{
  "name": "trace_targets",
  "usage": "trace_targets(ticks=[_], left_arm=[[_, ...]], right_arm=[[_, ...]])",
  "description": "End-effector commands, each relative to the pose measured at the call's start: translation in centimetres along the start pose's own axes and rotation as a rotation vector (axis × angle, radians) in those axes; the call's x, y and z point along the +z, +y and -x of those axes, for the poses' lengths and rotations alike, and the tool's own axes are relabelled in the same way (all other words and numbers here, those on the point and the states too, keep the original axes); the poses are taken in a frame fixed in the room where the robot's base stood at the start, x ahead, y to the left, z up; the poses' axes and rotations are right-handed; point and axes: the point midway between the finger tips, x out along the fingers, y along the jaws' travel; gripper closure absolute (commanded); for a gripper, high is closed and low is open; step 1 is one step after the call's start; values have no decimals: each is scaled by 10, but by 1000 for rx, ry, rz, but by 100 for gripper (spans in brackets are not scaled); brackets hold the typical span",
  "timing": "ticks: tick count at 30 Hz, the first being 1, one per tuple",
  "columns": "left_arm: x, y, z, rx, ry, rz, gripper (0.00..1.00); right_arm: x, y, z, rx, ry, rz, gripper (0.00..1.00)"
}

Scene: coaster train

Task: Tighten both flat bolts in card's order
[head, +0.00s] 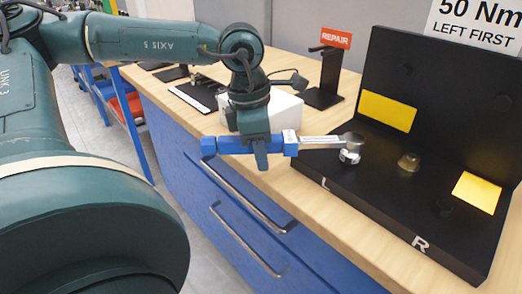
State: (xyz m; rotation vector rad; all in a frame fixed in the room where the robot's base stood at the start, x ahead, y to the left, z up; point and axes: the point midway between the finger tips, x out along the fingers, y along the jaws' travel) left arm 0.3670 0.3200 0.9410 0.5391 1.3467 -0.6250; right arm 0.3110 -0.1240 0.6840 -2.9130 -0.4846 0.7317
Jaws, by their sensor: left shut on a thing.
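My left gripper (259,150) is shut on the blue handle of a torque wrench (322,142), which it holds level above the front edge of the bench. The wrench's silver head lies over or beside a silver bolt (349,157) on the flat plate of a black fixture (385,205), near the letter L. I cannot tell whether the head is seated on the bolt. A duller, brownish bolt (408,162) stands to its right. The letter R is at the plate's front right. A white card (477,27) reads "50 Nm LEFT FIRST". My right gripper is not in view.
The fixture's upright back panel carries a yellow patch (388,111); another yellow patch (476,192) is at the right. A white box (283,107) stands behind my left gripper. A black stand with a red REPAIR sign (336,38) is farther back. Blue drawers (245,205) front the wooden bench.

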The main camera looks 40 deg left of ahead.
Motion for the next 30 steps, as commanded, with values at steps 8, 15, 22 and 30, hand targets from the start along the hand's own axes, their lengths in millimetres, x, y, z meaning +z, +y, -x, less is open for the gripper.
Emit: trace_targets(ticks=[8, 15, 22, 30], left_arm=[[0, 2, 0, -1, 4, -14, 100], [0, 7, 0, -7, 4, -43, 100], [0, 11, 0, -9, 3, -68, 100], [0, 11, -1, -9, 3, -69, 100]], right_arm=[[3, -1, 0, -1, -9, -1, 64], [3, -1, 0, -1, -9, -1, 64], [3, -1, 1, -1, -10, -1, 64], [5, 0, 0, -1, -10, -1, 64]])
